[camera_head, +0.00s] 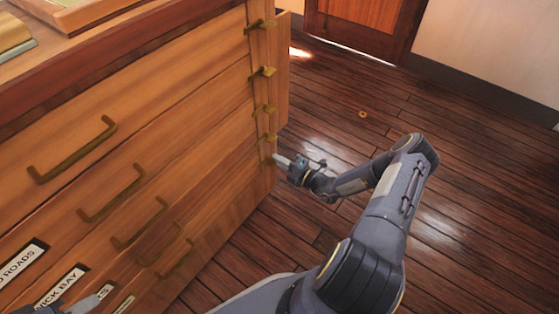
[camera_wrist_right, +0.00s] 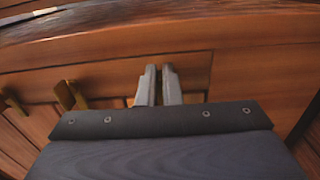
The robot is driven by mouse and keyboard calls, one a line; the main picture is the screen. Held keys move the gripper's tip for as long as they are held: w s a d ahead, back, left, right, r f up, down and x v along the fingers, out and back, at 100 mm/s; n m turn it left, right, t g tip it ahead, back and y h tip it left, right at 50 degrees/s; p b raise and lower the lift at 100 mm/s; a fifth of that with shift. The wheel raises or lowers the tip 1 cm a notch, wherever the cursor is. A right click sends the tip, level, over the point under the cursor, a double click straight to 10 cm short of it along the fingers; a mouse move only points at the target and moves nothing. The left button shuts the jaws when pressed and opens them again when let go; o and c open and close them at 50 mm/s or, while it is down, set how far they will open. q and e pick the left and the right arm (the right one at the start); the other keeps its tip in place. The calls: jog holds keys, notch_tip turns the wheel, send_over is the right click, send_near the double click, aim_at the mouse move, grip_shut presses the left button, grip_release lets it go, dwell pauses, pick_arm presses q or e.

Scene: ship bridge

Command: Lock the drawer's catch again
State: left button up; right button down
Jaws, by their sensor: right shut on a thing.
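A wooden chest of drawers (camera_head: 190,75) fills the left of the head view. Brass catches stick out in a column on its right edge strip, among them the top one (camera_head: 262,25), the second (camera_head: 263,72), the third (camera_head: 265,109) and a lower one (camera_head: 268,137). My right gripper (camera_head: 278,160) is at the lowest part of this column, shut on a catch that its fingers mostly hide. In the right wrist view its fingers (camera_wrist_right: 159,85) are close together against the wood, with brass catches (camera_wrist_right: 72,95) to the left. My left gripper (camera_head: 88,303) shows only partly at the bottom left.
Brass handles (camera_head: 75,155) stand out from the drawer fronts. White name labels (camera_head: 60,288) are at the lower left. A small brass-coloured ring (camera_head: 362,114) lies on the plank floor (camera_head: 480,150). A wooden door (camera_head: 365,25) is at the back. The floor right of my arm is clear.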

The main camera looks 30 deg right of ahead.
jog(key=c, duration=1.6)
grip_release()
jog(key=shift+s, duration=0.1)
jog(key=p+v, duration=0.2)
jog(key=v, duration=0.5)
jog(key=shift+s, duration=0.35)
jog(key=shift+d, duration=0.1)
